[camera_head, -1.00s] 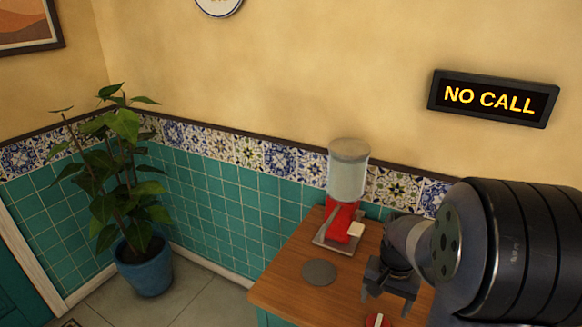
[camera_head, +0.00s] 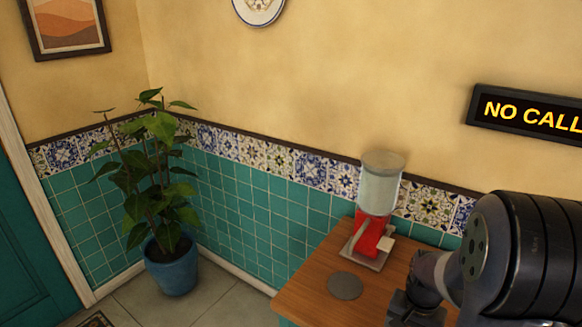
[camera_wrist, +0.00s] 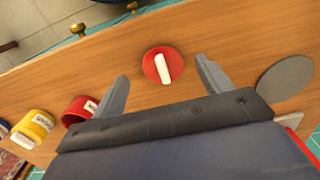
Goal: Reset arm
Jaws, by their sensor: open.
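My gripper (camera_wrist: 160,92) is open and empty in the wrist view, its two grey fingers apart above the wooden counter (camera_wrist: 225,38). A round red lid with a white handle (camera_wrist: 150,68) lies on the counter, seen in the gap between the fingers. In the head view my gripper (camera_head: 415,308) is at the lower right, over the counter, with its fingertips partly cut off by the bottom edge. My arm covers the right side of that view.
A dispenser with a red base and clear top (camera_head: 373,235) stands against the tiled wall. A grey disc (camera_head: 345,286) lies before it. Red (camera_wrist: 80,110) and yellow (camera_wrist: 38,124) containers stand at the wrist view's left. A potted plant (camera_head: 172,270) stands on the floor left of the counter.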

